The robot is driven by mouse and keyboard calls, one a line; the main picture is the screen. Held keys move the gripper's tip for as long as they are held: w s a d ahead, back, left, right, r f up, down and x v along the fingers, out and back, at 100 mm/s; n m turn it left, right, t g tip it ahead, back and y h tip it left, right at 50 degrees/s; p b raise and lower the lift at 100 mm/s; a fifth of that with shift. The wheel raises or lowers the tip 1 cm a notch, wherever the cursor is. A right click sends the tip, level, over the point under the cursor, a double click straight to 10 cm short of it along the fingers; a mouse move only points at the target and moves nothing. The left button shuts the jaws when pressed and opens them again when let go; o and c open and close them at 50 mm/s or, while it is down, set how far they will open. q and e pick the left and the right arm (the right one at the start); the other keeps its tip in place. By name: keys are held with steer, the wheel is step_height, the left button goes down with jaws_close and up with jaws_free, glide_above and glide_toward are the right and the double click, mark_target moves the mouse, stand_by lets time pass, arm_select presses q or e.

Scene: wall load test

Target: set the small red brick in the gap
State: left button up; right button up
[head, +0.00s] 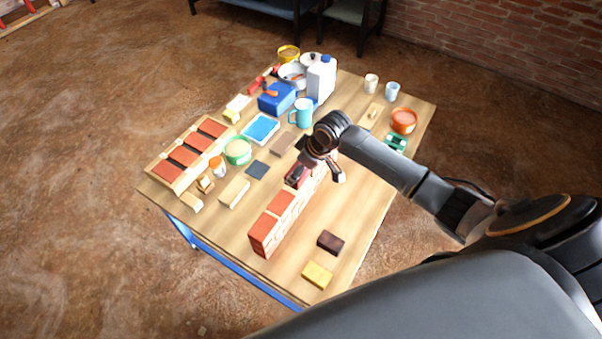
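A low red brick wall (267,232) with pale joints runs diagonally across the table. Its near end is plain to see, and my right gripper covers part of its farther stretch. My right gripper (318,169) is low over the wall, with dark parts on either side of the wall's line. A dark red block face (296,177) shows by its left side; I cannot tell whether it is held or part of the wall. The gap is not clearly visible. My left gripper is out of view.
A dark brown block (330,242) and a yellow block (317,274) lie in front of the wall at the right. A wooden block (234,192), green tub (238,151), teal mug (301,112) and white jug (321,79) stand behind it. An orange bowl (403,121) is far right.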

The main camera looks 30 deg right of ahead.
steer(key=shift+w+d+f, duration=0.1)
steer(key=shift+w+f, duration=0.1)
steer(key=shift+w+d+f, duration=0.1)
steer(key=shift+d+f, duration=0.1)
steer(key=shift+f, duration=1.6)
